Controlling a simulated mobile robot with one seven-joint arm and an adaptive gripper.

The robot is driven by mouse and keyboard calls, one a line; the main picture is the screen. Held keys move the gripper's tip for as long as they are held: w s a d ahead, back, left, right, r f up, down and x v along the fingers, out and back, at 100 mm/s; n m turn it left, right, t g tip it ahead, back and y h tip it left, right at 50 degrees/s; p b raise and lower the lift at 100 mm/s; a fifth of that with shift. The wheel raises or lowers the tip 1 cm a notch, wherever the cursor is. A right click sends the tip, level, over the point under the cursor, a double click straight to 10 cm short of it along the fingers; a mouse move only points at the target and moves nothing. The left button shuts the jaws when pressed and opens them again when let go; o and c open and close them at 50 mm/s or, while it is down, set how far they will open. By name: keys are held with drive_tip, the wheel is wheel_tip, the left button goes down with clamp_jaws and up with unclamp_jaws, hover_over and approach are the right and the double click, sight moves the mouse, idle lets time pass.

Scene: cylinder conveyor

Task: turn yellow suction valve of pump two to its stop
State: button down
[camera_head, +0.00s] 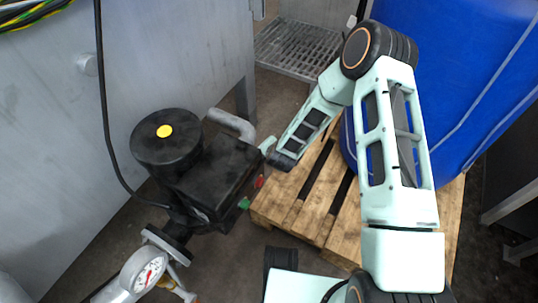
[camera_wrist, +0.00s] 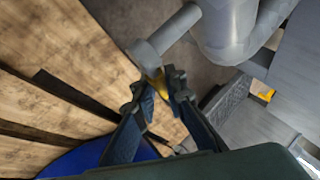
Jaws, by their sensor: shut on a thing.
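In the wrist view, a yellow valve handle (camera_wrist: 159,84) sits at the end of a grey pipe stub (camera_wrist: 165,32). My gripper (camera_wrist: 157,91) has its two dark fingers on either side of the handle and is shut on it. The fingers hide part of the handle, so its exact angle cannot be told. In the head view, my gripper (camera_head: 267,146) reaches down beside the right side of a black pump (camera_head: 217,178), near its grey bent pipe (camera_head: 230,122). The handle is hidden there. No pump number is readable.
A wooden pallet (camera_head: 285,205) carries a large blue drum (camera_head: 470,80) on the right. The pump has a round black motor (camera_head: 166,152), a red button (camera_head: 259,182) and a green button (camera_head: 244,203). A pressure gauge (camera_head: 147,272) stands front left. A black cable (camera_head: 105,110) hangs at left.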

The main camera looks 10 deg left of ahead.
drive_tip(key=shift+w+r+t, duration=0.1)
drive_tip(key=shift+r+t, duration=0.3)
drive_tip(key=shift+t, duration=0.1)
drive_tip(key=c, duration=2)
unclamp_jaws()
drive_tip(key=shift+o, duration=0.2)
drive_tip(key=shift+r, duration=0.1)
wheel_tip(320, 180, up, 10)
drive_tip(key=shift+f, duration=0.1)
